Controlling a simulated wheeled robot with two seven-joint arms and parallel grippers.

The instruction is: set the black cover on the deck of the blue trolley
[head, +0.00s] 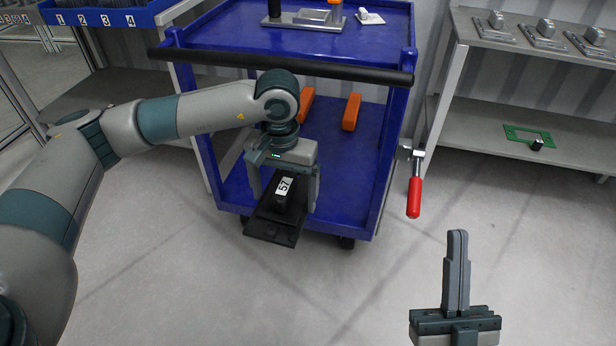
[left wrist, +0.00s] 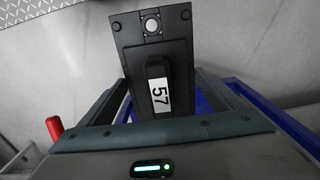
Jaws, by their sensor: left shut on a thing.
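The black cover (head: 270,229) is a flat dark plate with a raised handle and a white "57" label. My left gripper (head: 284,203) is shut on its handle and holds it in front of the trolley's lower shelf. In the left wrist view the cover (left wrist: 135,50) shows a round metal spot near one end, and the label faces the camera. The blue trolley (head: 240,22) has a top deck with a black push bar (head: 330,68) and a lower shelf (head: 335,160). My right gripper (head: 457,234) is empty, its fingers together, over the floor at lower right.
Two orange blocks (head: 351,112) stand on the lower shelf. A metal plate (head: 307,20) and a small white part (head: 369,17) lie on the top deck. A red-handled clamp (head: 414,190) is at the trolley's right side. A grey shelf unit (head: 490,125) stands right.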

